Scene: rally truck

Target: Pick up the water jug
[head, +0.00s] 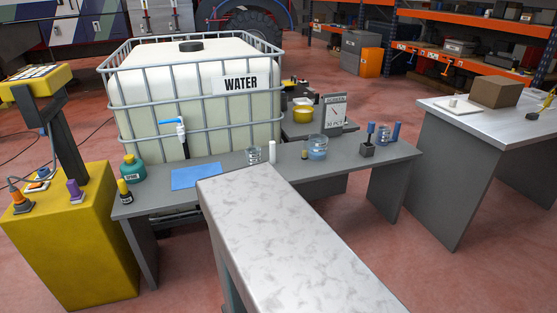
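A clear, blue-tinted container (318,148), which looks like the water jug, stands upright on the long grey bench (215,160), right of its middle. A smaller clear vessel (253,156) stands further left on the bench, beside a white cylinder (272,151). I cannot tell for certain which clear vessel is the jug. A large white tank marked WATER (190,95), in a grey cage, stands behind the bench. Its blue-handled tap (177,123) hangs over the bench's back side. My gripper is not in view.
A sign (334,113) and small dark items stand near the container. A yellow console (75,235) is at left. A pale mottled block fills the lower middle.

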